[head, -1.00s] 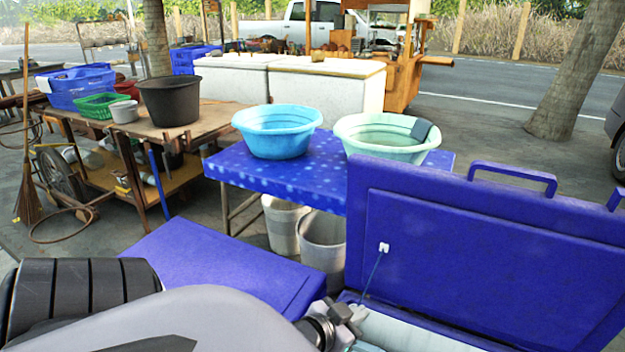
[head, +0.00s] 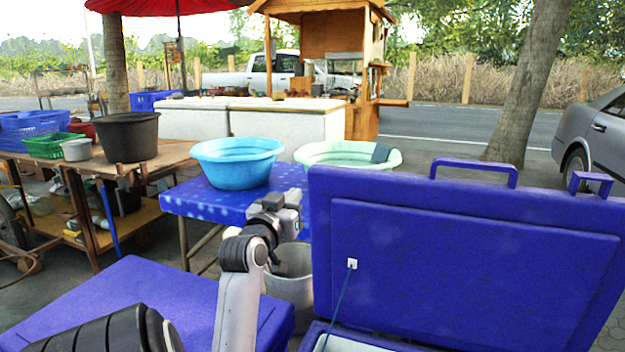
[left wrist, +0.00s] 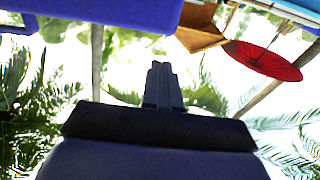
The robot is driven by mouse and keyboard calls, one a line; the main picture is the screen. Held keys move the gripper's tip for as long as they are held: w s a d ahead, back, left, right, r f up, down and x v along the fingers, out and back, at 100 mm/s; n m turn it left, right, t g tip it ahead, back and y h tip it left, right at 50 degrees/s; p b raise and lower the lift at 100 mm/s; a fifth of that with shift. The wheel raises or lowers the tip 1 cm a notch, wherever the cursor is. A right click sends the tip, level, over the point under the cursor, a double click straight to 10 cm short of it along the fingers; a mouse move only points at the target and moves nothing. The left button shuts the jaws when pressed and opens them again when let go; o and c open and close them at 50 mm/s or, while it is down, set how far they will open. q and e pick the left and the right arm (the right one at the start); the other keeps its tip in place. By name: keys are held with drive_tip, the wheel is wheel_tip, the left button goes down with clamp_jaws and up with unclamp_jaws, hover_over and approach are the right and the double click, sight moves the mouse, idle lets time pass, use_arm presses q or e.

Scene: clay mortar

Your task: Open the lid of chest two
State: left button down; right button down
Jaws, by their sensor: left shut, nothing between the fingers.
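A blue chest on the right has its lid (head: 465,250) raised upright, with handles along its top edge and a cord from the lid's inner face down into the chest. Only a strip of its body (head: 375,342) shows, at the bottom. A second blue chest (head: 165,300) on the left has its lid down. No label shows which is chest two. My left gripper (head: 288,200) is shut and empty, raised left of the upright lid and apart from it. In the left wrist view its fingers (left wrist: 162,85) are together, with the blue lid (left wrist: 110,10) at the top. My right gripper is not in view.
A blue-covered table (head: 205,203) with a blue basin (head: 237,163) and a pale green basin (head: 345,155) stands behind the chests. A grey bucket (head: 291,285) stands between them. A wooden table with a black tub (head: 128,137) is at left.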

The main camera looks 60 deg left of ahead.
use_arm(q)
approach(322, 164)
drive_tip(key=x, duration=0.3)
drive_tip(key=shift+w+a+f, duration=0.1)
drive_tip(key=shift+a, duration=0.1)
idle(0.4)
drive_tip(key=shift+g+h, duration=0.6)
drive_tip(key=shift+g, duration=0.1)
drive_tip(key=p+x, duration=0.1)
drive_tip(key=x, duration=0.1)
drive_tip(key=r+p+x, duration=0.1)
drive_tip(key=p+x, duration=0.1)
drive_tip(key=x, duration=0.1)
drive_tip(key=p+x, duration=0.1)
drive_tip(key=x, duration=0.2)
drive_tip(key=shift+w+r, duration=0.2)
drive_tip(key=shift+r, duration=0.05)
drive_tip(key=shift+w+a+f+p, duration=0.15)
drive_tip(key=shift+w+a+p, duration=0.25)
drive_tip(key=shift+a, duration=0.1)
